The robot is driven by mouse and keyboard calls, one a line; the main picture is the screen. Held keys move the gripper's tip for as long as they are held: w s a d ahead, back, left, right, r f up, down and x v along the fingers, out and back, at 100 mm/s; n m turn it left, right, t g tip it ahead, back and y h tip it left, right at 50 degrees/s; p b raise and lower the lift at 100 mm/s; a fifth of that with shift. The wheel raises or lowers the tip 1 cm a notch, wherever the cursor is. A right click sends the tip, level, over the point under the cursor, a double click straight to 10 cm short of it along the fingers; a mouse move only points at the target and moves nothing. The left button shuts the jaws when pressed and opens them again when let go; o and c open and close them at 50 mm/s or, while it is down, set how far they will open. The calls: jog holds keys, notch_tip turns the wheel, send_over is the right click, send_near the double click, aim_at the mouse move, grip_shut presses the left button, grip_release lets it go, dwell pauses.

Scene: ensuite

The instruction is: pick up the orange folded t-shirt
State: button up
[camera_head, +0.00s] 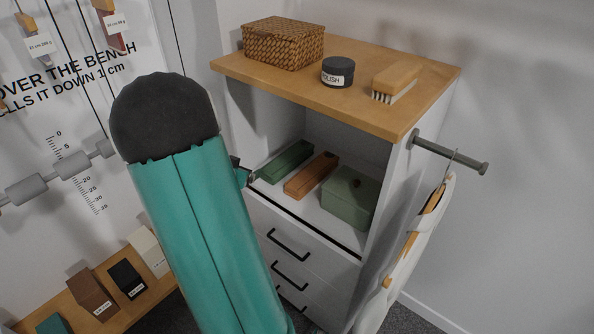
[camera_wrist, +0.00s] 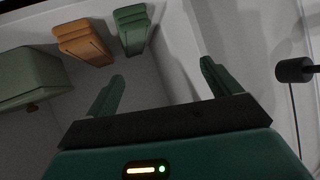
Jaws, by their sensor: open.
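The orange folded t-shirt (camera_head: 311,176) lies on the open shelf of the cabinet, between a green folded item (camera_head: 285,162) and a green lidded box (camera_head: 350,197). In the wrist view the orange t-shirt (camera_wrist: 83,43) is at the upper left, with the green folded item (camera_wrist: 132,30) to its right. My gripper (camera_wrist: 163,78) is open, with nothing between its fingers. The t-shirt is outside the fingers, to their left and apart from them. In the head view my arm hides most of my gripper; only a small dark part shows at the shelf's left edge.
The cabinet's wooden top (camera_head: 340,104) carries a woven basket (camera_head: 283,43), a polish tin (camera_head: 338,71) and a brush (camera_head: 397,81). Drawers (camera_head: 290,255) are below the shelf. A peg (camera_head: 450,155) with a hanger sticks out at the right. The green box (camera_wrist: 30,75) stands left in the wrist view.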

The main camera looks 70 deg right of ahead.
jog(key=s+d+f+m+g, duration=0.2)
jog(key=s+g, duration=0.1)
jog(key=s, duration=0.3)
jog(key=s+d+f+m+g, duration=0.1)
jog(key=s+d+f+g, duration=0.2)
jog(key=s, duration=0.3)
send_near(313, 170)
jog(key=shift+x, duration=4)
jog(key=shift+w, duration=0.1)
jog(key=c, duration=1.1)
